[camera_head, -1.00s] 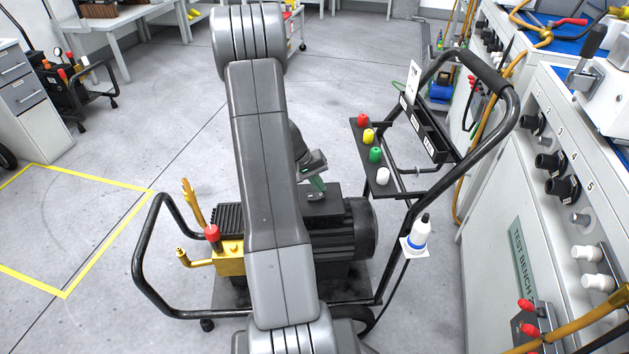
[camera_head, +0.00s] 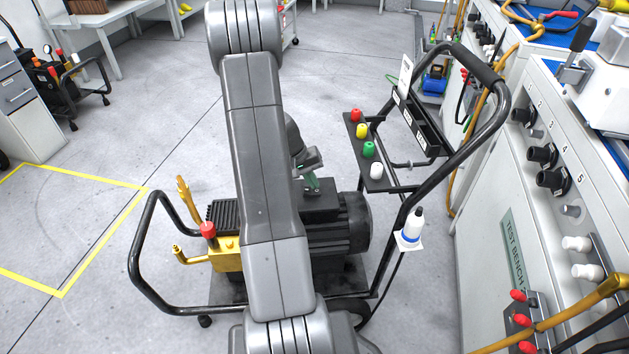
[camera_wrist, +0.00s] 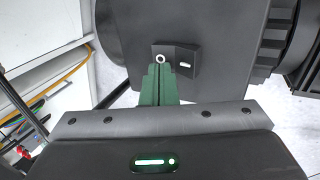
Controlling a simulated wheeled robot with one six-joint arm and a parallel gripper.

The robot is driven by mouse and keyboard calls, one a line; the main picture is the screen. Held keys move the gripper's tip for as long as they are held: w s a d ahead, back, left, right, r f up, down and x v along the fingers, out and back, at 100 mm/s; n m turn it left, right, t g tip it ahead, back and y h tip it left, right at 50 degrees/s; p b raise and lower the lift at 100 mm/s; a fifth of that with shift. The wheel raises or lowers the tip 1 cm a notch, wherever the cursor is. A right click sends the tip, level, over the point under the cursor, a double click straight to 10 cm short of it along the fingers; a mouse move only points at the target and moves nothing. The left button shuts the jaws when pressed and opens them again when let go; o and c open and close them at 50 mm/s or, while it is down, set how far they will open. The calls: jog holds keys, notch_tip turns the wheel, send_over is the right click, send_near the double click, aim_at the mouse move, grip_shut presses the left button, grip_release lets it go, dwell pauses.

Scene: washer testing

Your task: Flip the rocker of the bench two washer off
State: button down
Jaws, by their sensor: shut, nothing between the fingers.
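The washer on the cart has a black finned motor (camera_head: 345,228) with a black box on top and a yellow pump (camera_head: 226,252) on its left. In the wrist view a black rocker (camera_wrist: 185,58) sits on the dark box face, with a white ring mark on its left half and a white bar on its right half. My gripper (camera_wrist: 159,70) is shut and empty. Its green fingertips are at the ring-marked half, touching or very close. I cannot tell which way the rocker is tilted.
The cart's black handle (camera_head: 480,66) rises on the right, with a rack of coloured nozzles (camera_head: 368,150) and a white bottle (camera_head: 412,228) near it. The test bench (camera_head: 490,250) stands along the right side. The floor to the left (camera_head: 110,150) is clear.

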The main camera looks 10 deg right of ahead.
jog(key=shift+a+r, duration=0.1)
jog(key=shift+a, duration=0.35)
notch_tip(320, 180, up, 14)
jog(key=p, duration=0.5)
jog(key=shift+a, duration=0.35)
jog(key=b, duration=0.3)
send_over(306, 188)
jog(key=f, duration=0.9)
jog(key=shift+w+d+f, duration=0.15)
jog(key=shift+d+f, duration=0.15)
jog(key=shift+f, duration=0.1)
jog(key=shift+a+f+h+b, duration=0.2)
jog(key=shift+f+h+b, duration=0.1)
jog(key=shift+b, duration=0.4)
jog(key=p+v, duration=0.2)
jog(key=v, duration=0.4)
jog(key=shift+r, duration=0.35)
